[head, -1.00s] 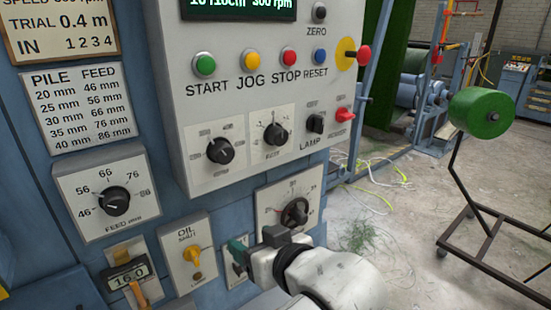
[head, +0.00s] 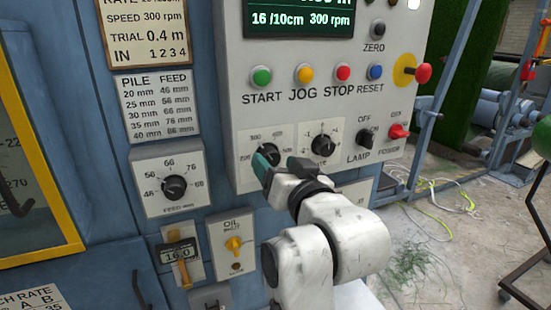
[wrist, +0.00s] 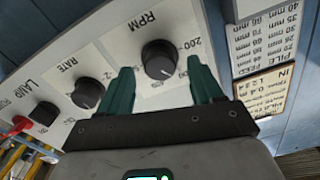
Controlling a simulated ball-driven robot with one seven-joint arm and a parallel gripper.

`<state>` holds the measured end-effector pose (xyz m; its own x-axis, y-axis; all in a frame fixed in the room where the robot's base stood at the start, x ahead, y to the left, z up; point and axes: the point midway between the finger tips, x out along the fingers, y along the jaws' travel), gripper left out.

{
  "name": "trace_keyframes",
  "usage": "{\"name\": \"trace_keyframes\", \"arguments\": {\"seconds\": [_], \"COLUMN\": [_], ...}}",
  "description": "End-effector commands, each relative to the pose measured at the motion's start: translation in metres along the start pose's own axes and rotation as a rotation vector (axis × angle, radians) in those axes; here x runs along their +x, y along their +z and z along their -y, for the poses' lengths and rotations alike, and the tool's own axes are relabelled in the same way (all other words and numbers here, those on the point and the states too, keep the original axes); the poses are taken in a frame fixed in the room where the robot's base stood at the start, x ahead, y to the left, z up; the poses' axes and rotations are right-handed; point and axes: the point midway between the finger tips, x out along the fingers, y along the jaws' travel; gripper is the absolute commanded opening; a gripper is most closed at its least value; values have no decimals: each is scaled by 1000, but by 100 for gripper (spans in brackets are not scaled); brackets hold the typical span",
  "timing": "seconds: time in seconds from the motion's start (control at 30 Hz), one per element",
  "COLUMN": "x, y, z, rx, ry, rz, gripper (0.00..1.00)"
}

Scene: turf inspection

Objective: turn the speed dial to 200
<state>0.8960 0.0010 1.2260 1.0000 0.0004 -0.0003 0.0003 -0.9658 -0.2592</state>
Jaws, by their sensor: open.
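The speed dial, a black knob marked RPM, shows in the wrist view (wrist: 159,60) on a pale plate. A "200" mark is printed beside it. In the head view the dial (head: 270,151) is largely hidden behind my gripper (head: 265,160). In the wrist view my gripper (wrist: 161,66) is open, with one green finger on each side of the knob. I cannot tell whether the fingers touch it. The knob's pointer direction is unclear. The display (head: 300,18) reads 300 rpm.
The RATE dial (wrist: 88,93) and LAMP switch (wrist: 45,112) sit beside the speed dial. START (head: 261,77), JOG (head: 303,73), STOP (head: 343,72) and RESET (head: 375,72) buttons are above. The feed dial (head: 174,187) is at the left.

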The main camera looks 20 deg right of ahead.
Motion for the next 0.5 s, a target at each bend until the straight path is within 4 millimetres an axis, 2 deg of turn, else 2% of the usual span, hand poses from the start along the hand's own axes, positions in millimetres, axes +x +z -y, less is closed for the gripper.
{"name": "trace_keyframes", "arguments": {"seconds": [0.2, 0.5], "x": [15, 16], "y": [0, 0], "z": [0, 0], "rx": [0, 0], "ry": [1, 0], "rz": [1, 0], "gripper": [66, 64]}}
